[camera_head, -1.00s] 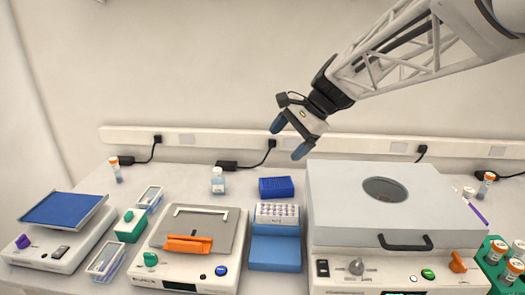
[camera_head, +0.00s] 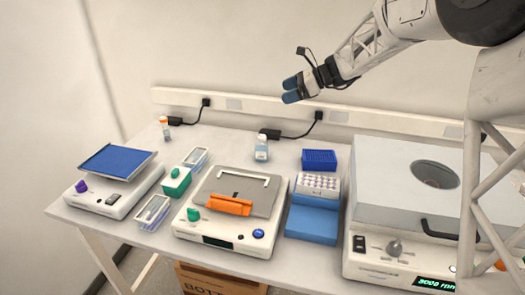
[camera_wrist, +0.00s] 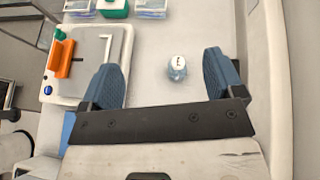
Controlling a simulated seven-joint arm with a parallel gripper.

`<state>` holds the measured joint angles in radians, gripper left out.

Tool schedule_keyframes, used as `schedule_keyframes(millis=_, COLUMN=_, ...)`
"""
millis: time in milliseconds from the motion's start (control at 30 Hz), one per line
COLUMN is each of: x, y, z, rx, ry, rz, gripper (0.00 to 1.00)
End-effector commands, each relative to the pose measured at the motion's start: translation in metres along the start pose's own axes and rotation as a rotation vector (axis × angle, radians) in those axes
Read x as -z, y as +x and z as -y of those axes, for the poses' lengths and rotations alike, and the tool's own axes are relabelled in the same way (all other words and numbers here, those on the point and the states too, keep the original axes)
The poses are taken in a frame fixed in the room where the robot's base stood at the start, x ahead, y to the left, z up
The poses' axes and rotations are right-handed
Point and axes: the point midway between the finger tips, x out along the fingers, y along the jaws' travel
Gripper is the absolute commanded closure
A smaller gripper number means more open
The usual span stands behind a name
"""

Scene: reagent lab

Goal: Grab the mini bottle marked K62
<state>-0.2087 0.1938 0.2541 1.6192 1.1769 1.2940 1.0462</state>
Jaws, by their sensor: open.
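A small bottle with a white cap and pale blue body (camera_head: 261,148) stands upright at the back of the bench, behind the grey-topped device; its marking is too small to read. It also shows in the wrist view (camera_wrist: 177,68), between and beyond my two fingers. Another small vial with an orange cap (camera_head: 165,127) stands at the back left; its label is unreadable too. My gripper (camera_head: 291,91) is open and empty, raised in the air above the back of the bench, well apart from the bottle. In the wrist view its blue fingers (camera_wrist: 165,80) are spread wide.
A device with a grey plate and orange clamp (camera_head: 230,205) stands in front of the bottle. A blue rack (camera_head: 319,159) and a tube rack (camera_head: 318,185) are to its right, with a big lidded machine (camera_head: 400,190) beyond. Cables and a wall rail run behind.

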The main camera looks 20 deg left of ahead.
Motion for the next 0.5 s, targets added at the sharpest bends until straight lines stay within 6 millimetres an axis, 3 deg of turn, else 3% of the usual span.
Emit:
schedule_keyframes(millis=433, x=0.008, y=0.028, z=0.036, rx=0.002, ry=0.105, rz=0.082, gripper=0.13)
schedule_keyframes(millis=500, x=0.029, y=0.038, z=0.033, rx=0.000, ry=0.107, rz=0.081, gripper=0.13)
